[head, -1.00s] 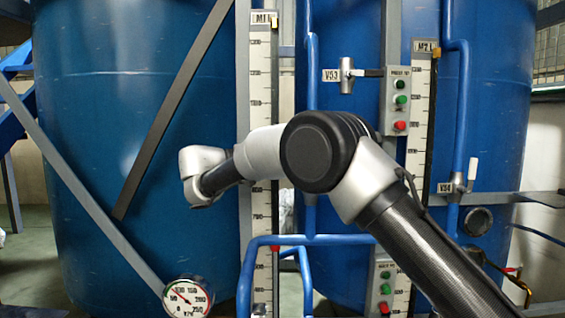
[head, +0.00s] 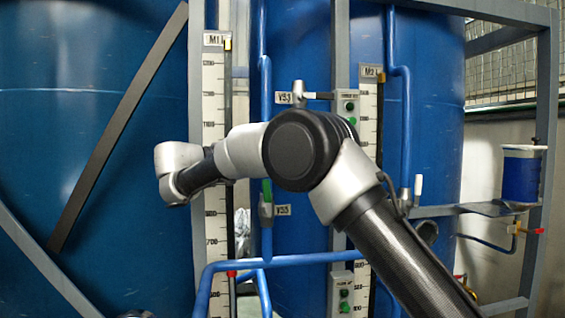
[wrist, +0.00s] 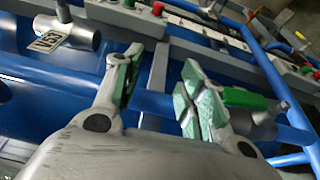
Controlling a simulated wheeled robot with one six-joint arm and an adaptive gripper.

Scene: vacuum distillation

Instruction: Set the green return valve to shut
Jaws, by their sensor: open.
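In the wrist view the green lever (wrist: 245,98) lies just right of my right finger, roughly along the pipe, outside the gap between the fingers. My gripper (wrist: 158,78) is open and empty, its green-padded fingers apart over the blue pipe. I cannot tell whether the right finger touches the valve. In the head view the fingers are hidden.
The V53 valve (head: 298,92) is higher up on the same pipe; its tag (wrist: 48,42) shows in the wrist view. Button boxes (head: 348,105), the M1 scale (head: 214,140), blue tanks (head: 90,120) and grey frame posts crowd around. A blue container (head: 522,172) stands on a shelf at right.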

